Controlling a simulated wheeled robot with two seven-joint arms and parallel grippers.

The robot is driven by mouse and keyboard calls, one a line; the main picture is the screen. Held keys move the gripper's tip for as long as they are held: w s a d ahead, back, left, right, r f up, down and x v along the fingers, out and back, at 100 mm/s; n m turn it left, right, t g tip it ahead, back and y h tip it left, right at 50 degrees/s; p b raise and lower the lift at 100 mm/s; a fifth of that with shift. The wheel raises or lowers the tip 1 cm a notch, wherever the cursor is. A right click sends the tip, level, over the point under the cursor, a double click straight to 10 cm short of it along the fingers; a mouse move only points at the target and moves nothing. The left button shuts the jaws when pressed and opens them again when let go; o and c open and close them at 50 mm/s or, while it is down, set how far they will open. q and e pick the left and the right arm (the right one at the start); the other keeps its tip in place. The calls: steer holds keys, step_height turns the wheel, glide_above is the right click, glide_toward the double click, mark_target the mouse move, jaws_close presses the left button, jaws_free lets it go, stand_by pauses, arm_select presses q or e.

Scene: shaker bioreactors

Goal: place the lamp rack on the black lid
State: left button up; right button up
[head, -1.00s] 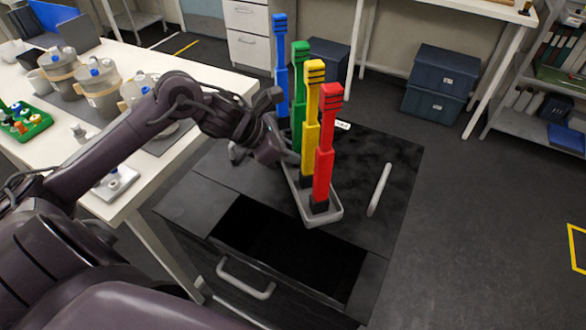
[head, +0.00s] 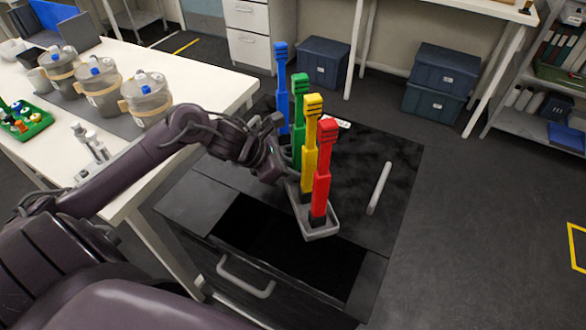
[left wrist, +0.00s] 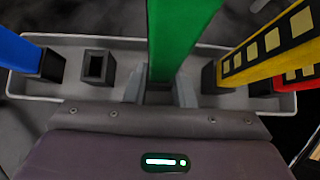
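The lamp rack (head: 322,232) is a long grey tray holding upright blue, green, yellow and red lamps. It also shows in the left wrist view (left wrist: 75,70), with an empty socket between blue and green. My left gripper (head: 282,172) is at its left long side; in the left wrist view its fingers (left wrist: 162,94) are closed at the rack's middle, by the green lamp's base. The rack is over the black lid (head: 402,155), its near end close to the dark opening. I cannot tell whether its underside touches the lid. My right gripper is not in view.
A grey handle (head: 379,188) stands up on the lid's right, and another handle (head: 246,280) is at the front. The white table (head: 150,195) on the left carries lidded grey vessels (head: 102,90) and a green tray (head: 35,128). Floor on the right is clear.

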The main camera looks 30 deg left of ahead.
arm_select(q)
steer(key=o, duration=0.4)
steer(key=shift+r+p, duration=0.2)
steer(key=shift+p, duration=0.1)
steer(key=shift+s+a+r, duration=0.1)
steer(key=shift+s+a, duration=0.1)
steer(key=b+v, duration=0.2)
steer(key=v, duration=0.9)
steer(key=shift+s+r, duration=0.15)
steer(key=shift+r, duration=0.05)
